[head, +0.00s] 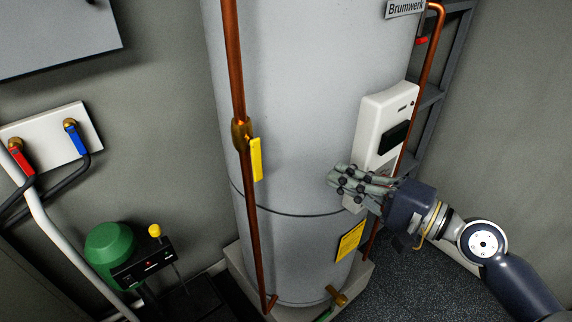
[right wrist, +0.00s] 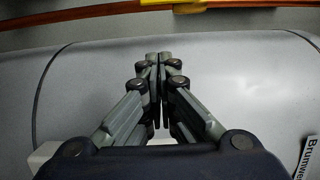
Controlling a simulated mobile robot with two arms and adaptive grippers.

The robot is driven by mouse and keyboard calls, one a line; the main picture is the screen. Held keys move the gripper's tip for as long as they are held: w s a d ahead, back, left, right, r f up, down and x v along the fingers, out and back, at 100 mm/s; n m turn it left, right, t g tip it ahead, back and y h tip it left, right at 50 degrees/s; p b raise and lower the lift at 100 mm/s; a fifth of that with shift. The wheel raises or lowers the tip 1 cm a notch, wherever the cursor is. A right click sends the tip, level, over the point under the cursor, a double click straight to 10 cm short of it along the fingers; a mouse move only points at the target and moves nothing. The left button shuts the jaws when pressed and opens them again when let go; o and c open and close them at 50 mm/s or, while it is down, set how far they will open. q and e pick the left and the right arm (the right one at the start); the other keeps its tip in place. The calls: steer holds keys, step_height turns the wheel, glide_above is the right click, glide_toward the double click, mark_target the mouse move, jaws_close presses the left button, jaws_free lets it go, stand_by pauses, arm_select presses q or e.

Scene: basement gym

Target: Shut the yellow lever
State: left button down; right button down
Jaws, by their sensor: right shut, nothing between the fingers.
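The yellow lever (head: 256,159) sits on a brass valve (head: 241,134) in the left copper pipe (head: 254,210), in front of the grey tank. It hangs downward, roughly in line with the pipe. My right gripper (head: 336,180) is shut and empty, in front of the tank to the right of the lever and apart from it. In the right wrist view the shut fingers (right wrist: 158,62) point toward the pipe. A strip of the yellow lever (right wrist: 250,4) shows there at the top edge, mostly cut off. My left gripper is not in view.
The tank (head: 300,110) fills the middle. A white control box (head: 378,115) is on its right side, close to my right gripper. Red (head: 21,160) and blue (head: 75,141) valve handles and a green pump (head: 108,247) are at left. Space between gripper and lever looks clear.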

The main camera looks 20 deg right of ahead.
mark_target(257, 161)
steer(key=shift+w, duration=0.1)
steer(key=w+a+p, duration=0.6)
steer(key=a+p, duration=0.1)
steer(key=a, duration=0.2)
steer(key=shift+w+a+p, duration=0.2)
steer(key=shift+w+p, duration=0.2)
steer(key=shift+f, duration=0.1)
